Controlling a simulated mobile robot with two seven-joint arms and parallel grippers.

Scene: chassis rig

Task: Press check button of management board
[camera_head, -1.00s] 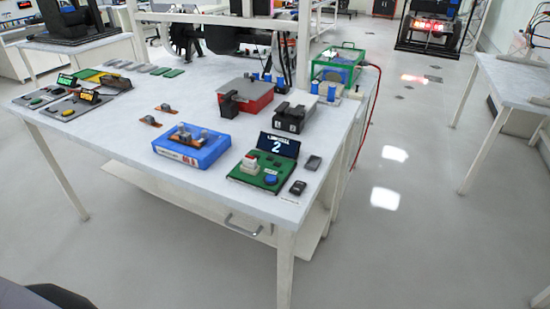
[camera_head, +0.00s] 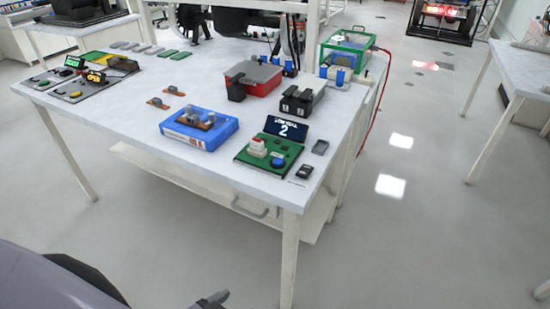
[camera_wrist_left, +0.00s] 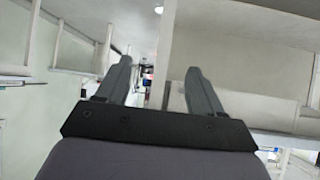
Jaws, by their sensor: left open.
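The green management board (camera_head: 262,163) lies near the right front corner of the white table. I cannot read which button is the check button. My left gripper (camera_head: 212,299) shows only partly at the bottom edge of the head view, in front of and below the table, well apart from the board. In the left wrist view the left gripper (camera_wrist_left: 153,85) has its two fingers spread with nothing between them. My right gripper is not in view.
A blue tray (camera_head: 199,130) sits left of the board. Small dark items (camera_head: 304,171) lie at its right. A red box (camera_head: 254,78) and a black device (camera_head: 297,101) stand behind. The table (camera_head: 130,122) has bare room left of the tray; its front edge lies between my gripper and the board.

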